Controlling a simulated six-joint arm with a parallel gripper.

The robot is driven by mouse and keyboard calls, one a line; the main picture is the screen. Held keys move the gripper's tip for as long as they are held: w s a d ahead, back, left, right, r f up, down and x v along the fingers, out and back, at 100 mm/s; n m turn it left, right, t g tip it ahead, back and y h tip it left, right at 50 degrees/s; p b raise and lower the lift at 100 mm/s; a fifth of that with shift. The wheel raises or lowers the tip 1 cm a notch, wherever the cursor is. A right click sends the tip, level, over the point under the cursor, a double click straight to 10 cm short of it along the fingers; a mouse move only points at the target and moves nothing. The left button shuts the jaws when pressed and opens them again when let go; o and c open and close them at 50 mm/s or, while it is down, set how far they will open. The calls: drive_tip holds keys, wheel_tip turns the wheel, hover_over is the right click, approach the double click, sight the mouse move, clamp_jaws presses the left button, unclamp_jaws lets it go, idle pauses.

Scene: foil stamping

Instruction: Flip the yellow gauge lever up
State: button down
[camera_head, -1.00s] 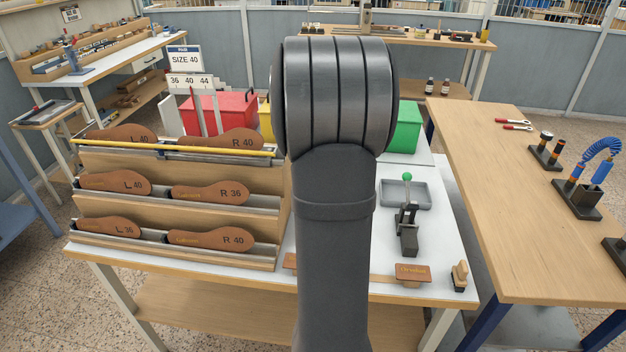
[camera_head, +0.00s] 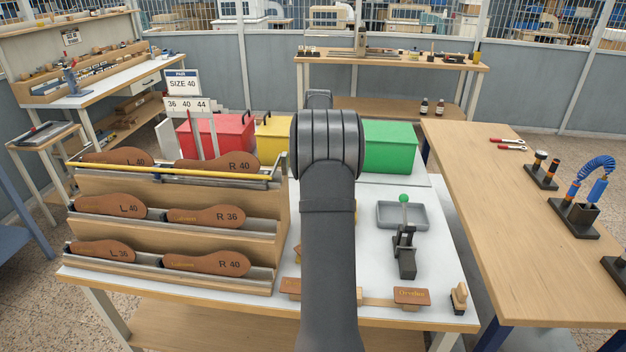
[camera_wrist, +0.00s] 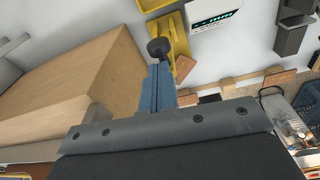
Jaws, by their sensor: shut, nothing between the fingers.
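The yellow gauge (camera_wrist: 176,36) lies at the top middle of the wrist view, with a black round knob (camera_wrist: 160,48) on it and a white display unit (camera_wrist: 214,15) beside it. Which yellow part is the lever, and its exact angle, I cannot tell. My gripper (camera_wrist: 158,72) is shut and empty, its blue-grey fingertips just short of the knob in the picture; whether they touch it is unclear. In the head view my arm hides my gripper and nearly all of the gauge, leaving a small yellow sliver at the arm's right edge.
A wooden rack (camera_head: 285,215) of brown insoles stands left of my arm; its side is close to the fingers in the wrist view. A green-knobbed toggle clamp (camera_head: 404,240), a grey tray (camera_head: 388,222) and a green bin (camera_head: 389,147) are to the right.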

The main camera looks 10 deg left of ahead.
drive_tip(key=shift+w+d+f, duration=0.1)
drive_tip(key=shift+w+f, duration=0.35)
drive_tip(key=shift+w, duration=0.35)
drive_tip(key=shift+w+a+f, duration=0.1)
drive_tip(key=shift+w+f, duration=0.35)
drive_tip(key=shift+w, duration=0.3)
drive_tip(key=shift+w+d+f, duration=0.1)
drive_tip(key=shift+w+f, duration=0.35)
drive_tip(key=shift+w, duration=0.35)
wheel_tip(320, 180, up, 13)
drive_tip(key=w, duration=0.1)
drive_tip(key=shift+d+r, duration=0.15)
drive_tip(key=shift+w, duration=0.1)
